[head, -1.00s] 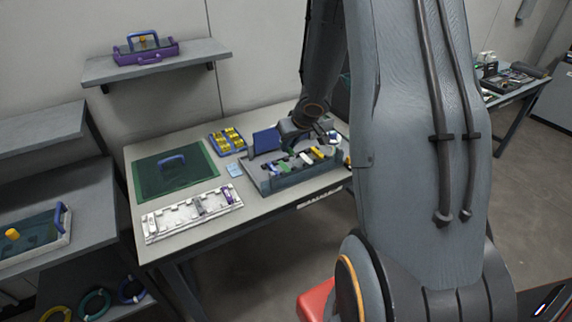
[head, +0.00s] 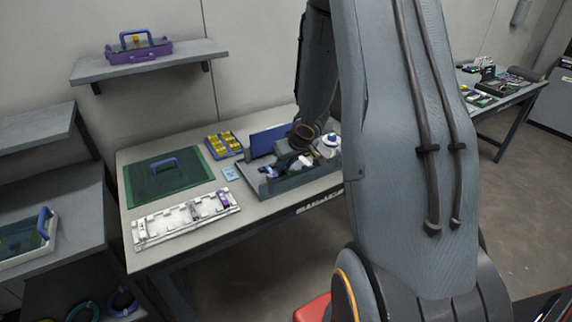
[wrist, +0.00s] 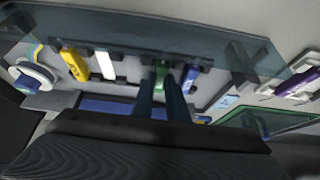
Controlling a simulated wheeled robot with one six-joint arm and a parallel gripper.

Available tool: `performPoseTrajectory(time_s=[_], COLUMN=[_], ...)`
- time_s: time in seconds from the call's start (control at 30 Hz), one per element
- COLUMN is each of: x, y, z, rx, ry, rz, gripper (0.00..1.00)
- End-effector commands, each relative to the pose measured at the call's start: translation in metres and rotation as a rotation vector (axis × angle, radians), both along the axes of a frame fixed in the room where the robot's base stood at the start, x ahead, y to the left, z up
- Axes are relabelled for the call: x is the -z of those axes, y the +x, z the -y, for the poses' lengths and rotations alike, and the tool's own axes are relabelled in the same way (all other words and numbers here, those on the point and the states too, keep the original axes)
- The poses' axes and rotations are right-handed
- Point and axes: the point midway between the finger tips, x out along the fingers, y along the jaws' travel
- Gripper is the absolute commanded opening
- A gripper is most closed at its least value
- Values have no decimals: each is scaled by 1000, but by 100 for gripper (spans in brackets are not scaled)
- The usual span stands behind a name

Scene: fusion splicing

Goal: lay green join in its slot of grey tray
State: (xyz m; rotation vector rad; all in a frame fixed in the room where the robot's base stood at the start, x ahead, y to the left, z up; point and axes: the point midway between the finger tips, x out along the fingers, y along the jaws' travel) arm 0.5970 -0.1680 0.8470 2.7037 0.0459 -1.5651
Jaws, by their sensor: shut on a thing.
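The green join (wrist: 161,70) is between my fingertips in the wrist view. My gripper (wrist: 166,88) is shut on it at the row of holders in the grey workstation (head: 292,184). I cannot tell whether the join is clear of its holder. In the head view my wrist hides the join. The pale grey slotted tray (head: 180,221) lies at the front left of the table, apart from my gripper. A purple join (head: 223,199) lies near its right end; the tray also shows at the right of the wrist view (wrist: 284,93).
A yellow join (wrist: 74,64) and a white one (wrist: 105,64) stand beside the green one. A white spool (head: 330,141) is at the workstation's right. A green mat (head: 145,189) and a box of yellow pieces (head: 223,143) lie behind the tray.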

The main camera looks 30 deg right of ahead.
Motion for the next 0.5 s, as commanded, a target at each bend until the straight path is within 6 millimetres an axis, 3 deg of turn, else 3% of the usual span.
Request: performPoseTrajectory(time_s=[0.1, 0.13, 0.23, 0.5], x=[4, 4, 3, 3], y=[0, 0, 0, 0], z=[0, 0, 0, 0], rx=[0, 0, 0, 0], ry=[0, 0, 0, 0], rz=[0, 0, 0, 0], gripper=[0, 15, 32, 32])
